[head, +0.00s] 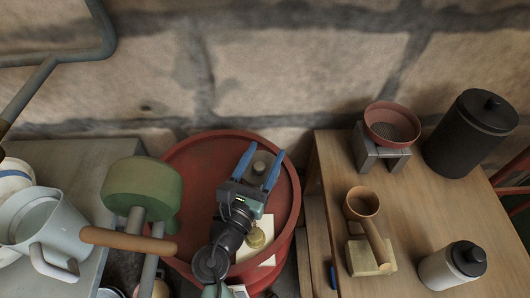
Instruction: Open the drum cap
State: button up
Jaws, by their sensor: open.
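The red drum (190,165) stands in the middle of the head view, with a raised rim around its top. A small grey cap (261,163) sits on the drum top toward the back right. My gripper (261,162) reaches over the drum from the front, its two blue fingers apart. In the picture the cap lies between the fingers, one on each side. I cannot tell whether the fingers touch it or how far above the top they are. My arm and gripper body hide part of the drum top.
A pale flat piece (267,228) and a small brass-coloured round part (255,238) lie beside my wrist. A green-headed stool or mallet shape (142,190) and a grey can (40,215) are left. A wooden table (325,165) with pots stands right. A stone wall is behind.

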jog(key=shift+w+d, duration=0.15)
jog(key=shift+w, duration=0.25)
jog(key=shift+c, duration=0.3)
grip_shut()
dwell(0.9)
